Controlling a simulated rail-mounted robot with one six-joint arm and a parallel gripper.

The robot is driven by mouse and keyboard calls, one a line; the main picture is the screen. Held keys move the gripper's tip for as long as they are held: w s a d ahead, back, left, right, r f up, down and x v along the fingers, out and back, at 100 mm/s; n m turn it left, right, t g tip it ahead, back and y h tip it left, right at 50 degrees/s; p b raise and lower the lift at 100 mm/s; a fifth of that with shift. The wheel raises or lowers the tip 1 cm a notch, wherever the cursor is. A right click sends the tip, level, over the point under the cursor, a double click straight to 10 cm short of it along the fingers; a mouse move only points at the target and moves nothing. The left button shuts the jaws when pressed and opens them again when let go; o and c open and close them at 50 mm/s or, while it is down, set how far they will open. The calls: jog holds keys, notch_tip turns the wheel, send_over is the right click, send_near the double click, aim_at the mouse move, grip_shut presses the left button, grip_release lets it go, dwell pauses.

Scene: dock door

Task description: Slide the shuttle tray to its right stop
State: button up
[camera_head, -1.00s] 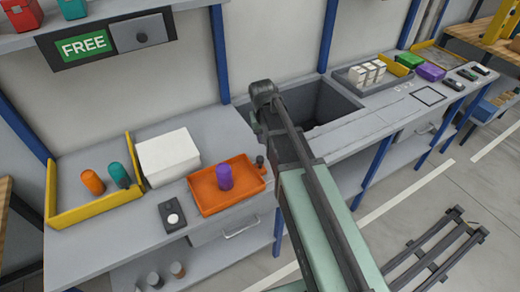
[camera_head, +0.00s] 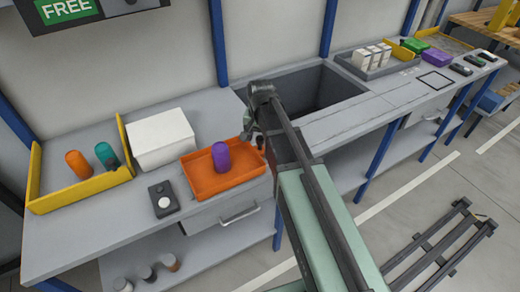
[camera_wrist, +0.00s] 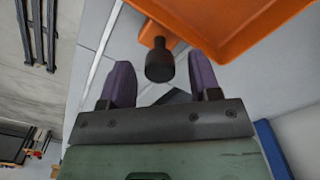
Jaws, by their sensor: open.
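The orange shuttle tray (camera_head: 205,187) lies on the grey bench, left of the dark well, with a purple cylinder (camera_head: 221,157) standing on it. In the wrist view the tray (camera_wrist: 235,30) fills the top right, and its dark knob (camera_wrist: 160,62) stands on an orange tab at its edge. My gripper (camera_wrist: 160,82) is open. In the head view my arm partly hides the gripper and the tray's right end.
A white box (camera_head: 160,138) stands behind the tray. A button box (camera_head: 163,198) is at its front left. A yellow-edged bay (camera_head: 80,198) holds an orange and a teal cylinder.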

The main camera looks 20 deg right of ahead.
jog(key=shift+f, duration=0.6)
jog(key=shift+r, duration=0.15)
jog(key=shift+c, duration=0.3)
grip_shut()
